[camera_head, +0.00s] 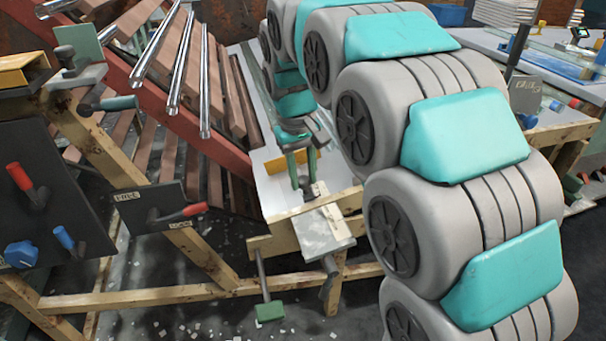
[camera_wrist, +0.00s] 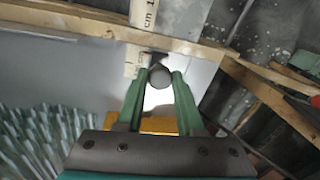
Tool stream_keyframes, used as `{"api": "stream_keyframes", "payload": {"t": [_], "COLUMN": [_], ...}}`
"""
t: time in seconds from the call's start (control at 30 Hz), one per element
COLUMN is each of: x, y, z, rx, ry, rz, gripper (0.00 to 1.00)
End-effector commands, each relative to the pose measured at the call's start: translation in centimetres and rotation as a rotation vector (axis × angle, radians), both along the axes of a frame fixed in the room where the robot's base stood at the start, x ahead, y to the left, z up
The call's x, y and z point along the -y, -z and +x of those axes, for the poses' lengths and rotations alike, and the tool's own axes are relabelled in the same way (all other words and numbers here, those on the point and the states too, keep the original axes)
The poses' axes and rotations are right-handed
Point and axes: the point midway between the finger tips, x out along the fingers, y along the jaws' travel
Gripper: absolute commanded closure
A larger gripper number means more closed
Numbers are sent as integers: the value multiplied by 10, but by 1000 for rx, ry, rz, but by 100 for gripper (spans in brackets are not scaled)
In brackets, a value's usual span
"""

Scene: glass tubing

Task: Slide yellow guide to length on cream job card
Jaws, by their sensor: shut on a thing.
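My gripper (camera_head: 300,170) is at the end of a narrow bench. In the wrist view its green fingers (camera_wrist: 161,78) are shut on a dark round knob (camera_wrist: 159,76). A yellow guide (camera_wrist: 158,125) shows between and behind the fingers. It also shows in the head view as a yellow plate (camera_head: 312,158), partly hidden by the gripper. A cream strip marked "cm 1" (camera_wrist: 144,12) is beyond the fingertips, and another cream piece (camera_wrist: 131,62) is beside the left finger. I cannot tell which cream piece is the job card, and no length on it is readable.
A wooden rail (camera_wrist: 75,22) crosses beyond the fingers. Dark panels with red and blue handles (camera_head: 160,208) stand left.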

Motion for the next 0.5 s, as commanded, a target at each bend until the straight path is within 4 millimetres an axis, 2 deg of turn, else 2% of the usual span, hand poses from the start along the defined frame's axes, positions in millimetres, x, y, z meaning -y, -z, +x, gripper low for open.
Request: {"api": "stream_keyframes", "payload": {"t": [0.17, 0.5], "x": [2, 12], "y": [1, 1], "z": [-11, -47], "rx": [-2, -2], "ry": [-1, -1], "rz": [1, 1], "gripper": [100, 100]}}
